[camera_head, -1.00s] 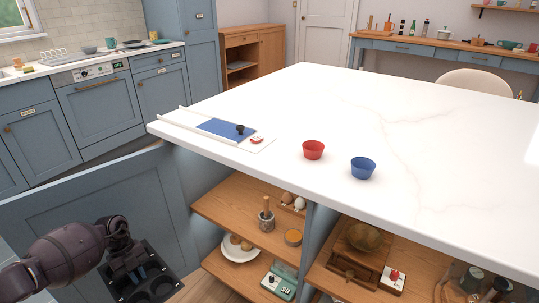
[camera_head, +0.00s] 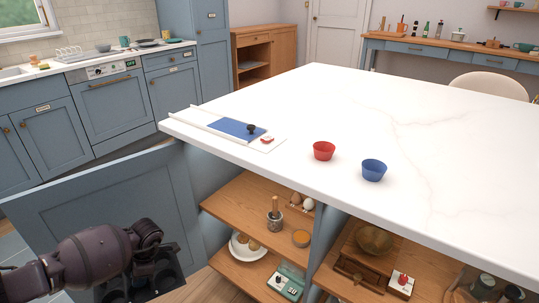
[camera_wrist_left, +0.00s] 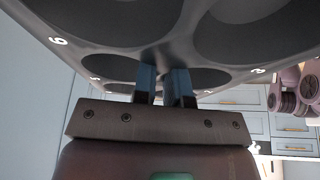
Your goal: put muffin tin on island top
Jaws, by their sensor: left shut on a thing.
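The dark muffin tin (camera_head: 167,283) is at the lower left in the head view, partly hidden by my left arm. In the left wrist view the tin (camera_wrist_left: 160,42) fills the top, with large round cups and small white numbers. My left gripper (camera_wrist_left: 163,84) is shut on the tin; its blue fingertips meet the tin between cups. In the head view the left gripper (camera_head: 146,272) is beside the cabinet, below the level of the island top (camera_head: 330,105). The white island top is to its right and above. My right gripper is not in view.
A red cup (camera_head: 323,151) and a blue cup (camera_head: 373,170) stand on the island top. A blue board (camera_head: 235,128) lies near its left corner. An open blue door (camera_head: 95,205) is behind my left arm. Shelves (camera_head: 262,213) below hold several items. The island's middle is clear.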

